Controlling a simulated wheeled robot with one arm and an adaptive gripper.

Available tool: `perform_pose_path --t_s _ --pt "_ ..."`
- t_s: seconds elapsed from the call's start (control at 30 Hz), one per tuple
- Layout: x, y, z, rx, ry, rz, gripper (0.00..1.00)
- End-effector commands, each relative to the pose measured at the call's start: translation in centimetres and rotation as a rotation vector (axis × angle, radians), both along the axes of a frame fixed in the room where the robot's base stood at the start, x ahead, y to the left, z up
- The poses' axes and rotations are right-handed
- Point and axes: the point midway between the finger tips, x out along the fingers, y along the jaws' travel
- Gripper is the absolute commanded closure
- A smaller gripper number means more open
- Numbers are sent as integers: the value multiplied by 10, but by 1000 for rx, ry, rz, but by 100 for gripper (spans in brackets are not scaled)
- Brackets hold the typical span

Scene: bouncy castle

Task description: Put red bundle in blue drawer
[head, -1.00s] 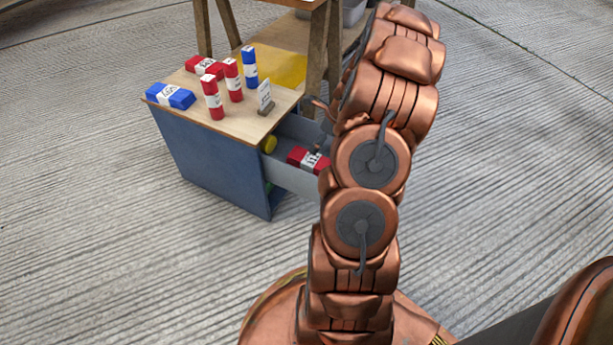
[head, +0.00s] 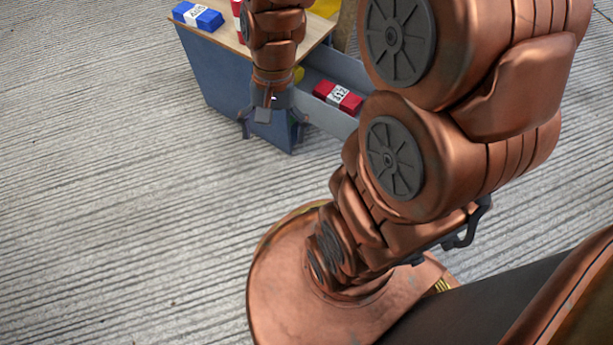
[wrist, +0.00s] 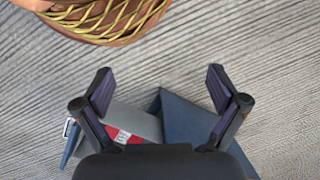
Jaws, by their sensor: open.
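A red bundle (head: 338,96) with a white label lies inside the open drawer (head: 322,113) of the blue cabinet (head: 222,88). The drawer's inside looks grey-blue. The bundle also shows partly in the wrist view (wrist: 124,137), behind my gripper's body. My gripper (head: 272,130) is open and empty, in front of the cabinet side and left of the drawer, apart from the bundle. In the wrist view its two fingers (wrist: 160,85) are spread with bare floor between their tips. A second red bundle (head: 237,8) stands on the cabinet top, mostly cut off or hidden.
A blue bundle (head: 198,16) with a white label lies on the wooden cabinet top (head: 228,38). A yellow sheet (head: 326,8) and a wooden leg (head: 346,25) are behind the drawer. The grey ribbed floor at left is clear.

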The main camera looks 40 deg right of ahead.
Motion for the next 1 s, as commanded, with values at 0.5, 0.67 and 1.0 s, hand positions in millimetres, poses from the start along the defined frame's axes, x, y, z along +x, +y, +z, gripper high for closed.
perform_pose_path --t_s 0.5,0.67,1.0 --pt "-129 22 24 -19 77 707 4" --pt "-133 22 24 -17 82 731 4" --pt "-131 23 31 -19 76 722 4"
